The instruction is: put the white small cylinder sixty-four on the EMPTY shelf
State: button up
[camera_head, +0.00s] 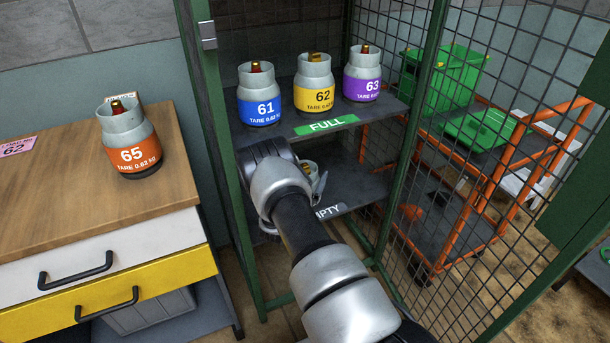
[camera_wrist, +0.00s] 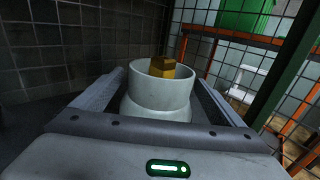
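The small white cylinder shows in the wrist view (camera_wrist: 155,108) with a pale collar and a brass valve on top. It stands between the two fingers of my gripper (camera_wrist: 160,88), which lie close against both sides of its collar. In the head view only a bit of its top (camera_head: 311,168) shows past my wrist; its number is hidden. My gripper (camera_head: 316,184) is inside the cage at the lower shelf (camera_head: 362,187), whose label reads "EMPTY" and is partly covered by my arm. I cannot tell whether the cylinder's base touches the shelf.
The upper shelf, labelled FULL (camera_head: 326,125), holds cylinders 61 (camera_head: 259,108), 62 (camera_head: 314,99) and 63 (camera_head: 362,86). Cylinder 65 (camera_head: 133,155) stands on the wooden cabinet (camera_head: 60,190) at left. A green cage post (camera_head: 412,130) and mesh bound the right side.

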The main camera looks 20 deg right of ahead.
jog(key=p+v, duration=0.3)
jog(key=v, duration=0.9)
jog(key=shift+r, duration=0.15)
